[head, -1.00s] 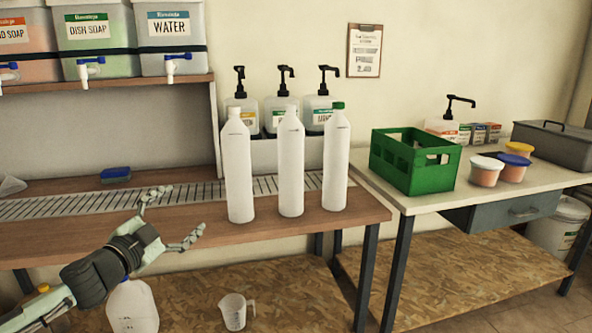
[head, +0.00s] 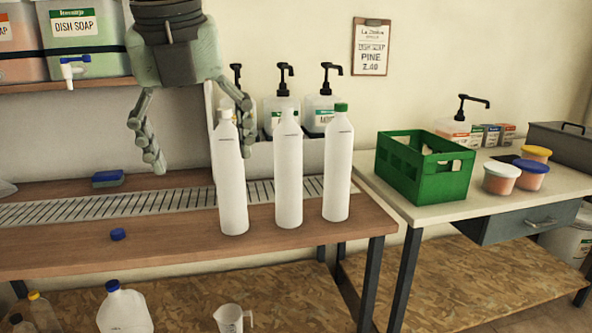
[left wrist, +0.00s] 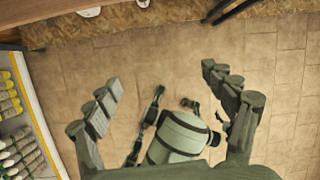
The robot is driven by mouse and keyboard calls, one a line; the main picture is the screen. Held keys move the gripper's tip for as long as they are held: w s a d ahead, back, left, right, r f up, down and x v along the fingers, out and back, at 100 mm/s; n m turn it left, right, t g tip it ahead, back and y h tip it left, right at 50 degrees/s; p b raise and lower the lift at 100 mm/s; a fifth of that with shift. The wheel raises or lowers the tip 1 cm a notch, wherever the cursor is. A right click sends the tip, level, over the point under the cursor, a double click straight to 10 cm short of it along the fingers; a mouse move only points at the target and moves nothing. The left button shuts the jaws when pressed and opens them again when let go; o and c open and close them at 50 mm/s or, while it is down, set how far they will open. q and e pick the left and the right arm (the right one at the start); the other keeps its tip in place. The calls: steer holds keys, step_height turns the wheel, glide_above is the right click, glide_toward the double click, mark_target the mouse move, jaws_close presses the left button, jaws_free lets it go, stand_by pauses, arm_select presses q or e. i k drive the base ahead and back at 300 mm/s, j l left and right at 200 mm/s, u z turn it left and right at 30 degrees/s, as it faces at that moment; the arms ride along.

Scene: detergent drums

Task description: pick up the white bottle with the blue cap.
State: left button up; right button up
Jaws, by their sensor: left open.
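Three tall white bottles stand upright on the wooden table: the left (head: 232,190) and middle (head: 289,175) ones have white caps, the right one (head: 337,175) a green cap. A loose blue cap (head: 118,234) lies on the table to their left. A whitish jug with a blue cap (head: 125,312) stands on the lower shelf, cut off by the picture's bottom edge. My left gripper (head: 202,162) hangs from above with fingers spread and empty; its right finger overlaps the left bottle's top in the picture, and I cannot tell if they touch. Its spread fingers (left wrist: 160,75) show over the floor in the left wrist view.
A green crate (head: 425,168) and lidded tubs (head: 501,179) stand on the side table. Pump bottles (head: 282,110) stand behind the white bottles. A blue sponge (head: 108,178) lies near the drain grate. A measuring jug (head: 231,318) is on the lower shelf. The table's left front is mostly clear.

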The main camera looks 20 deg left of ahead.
mark_target(287, 136)
steer(key=i, duration=1.25)
